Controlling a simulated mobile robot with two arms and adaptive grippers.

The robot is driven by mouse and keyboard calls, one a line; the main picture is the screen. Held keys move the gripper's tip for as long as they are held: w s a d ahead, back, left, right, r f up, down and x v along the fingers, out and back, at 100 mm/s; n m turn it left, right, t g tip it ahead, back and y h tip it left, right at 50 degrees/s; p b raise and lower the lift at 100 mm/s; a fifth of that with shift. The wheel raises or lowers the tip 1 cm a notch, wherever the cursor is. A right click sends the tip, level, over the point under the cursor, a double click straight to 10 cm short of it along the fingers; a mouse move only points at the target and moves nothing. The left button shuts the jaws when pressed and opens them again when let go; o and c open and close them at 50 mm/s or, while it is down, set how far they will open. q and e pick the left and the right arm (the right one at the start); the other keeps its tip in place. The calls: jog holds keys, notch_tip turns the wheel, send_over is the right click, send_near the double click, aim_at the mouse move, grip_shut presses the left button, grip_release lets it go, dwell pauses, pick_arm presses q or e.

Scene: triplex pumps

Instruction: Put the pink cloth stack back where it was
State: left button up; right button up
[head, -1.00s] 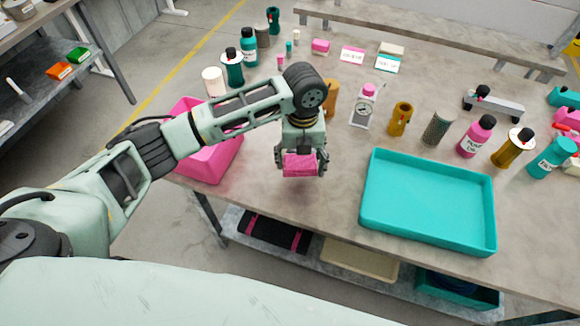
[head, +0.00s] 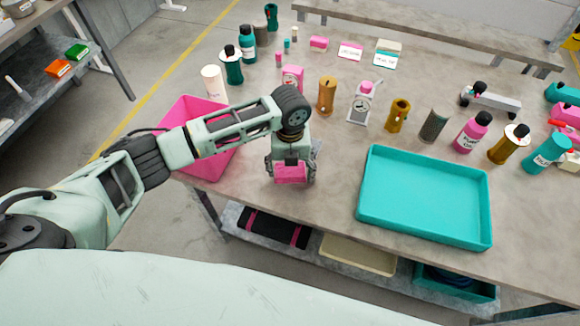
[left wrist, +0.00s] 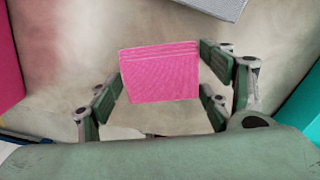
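The pink cloth stack (head: 291,173) is a small folded block. It also shows in the left wrist view (left wrist: 160,72), layered edges at its top, between the finger pads. My left gripper (head: 291,171) is shut on it, pointing down over the bare front part of the table, between the pink bin and the teal tray. I cannot tell how far the stack is above the tabletop. In the left wrist view the fingers (left wrist: 160,85) flank the stack on both sides. My right gripper is not in view.
The pink bin (head: 212,165) stands left, partly behind my arm; the teal tray (head: 424,232) lies right. Behind are a pink scale (head: 292,78), a brown bottle (head: 327,95), a white-and-pink dispenser (head: 361,103) and several other bottles. The table's front edge is close.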

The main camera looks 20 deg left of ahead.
aim_at(290, 170)
pick_arm(q)
jog(key=o, duration=0.3)
jog(key=shift+r, duration=0.15)
notch_tip(290, 170, up, 12)
jog(key=shift+r+b, duration=0.1)
jog(key=shift+b, duration=0.55)
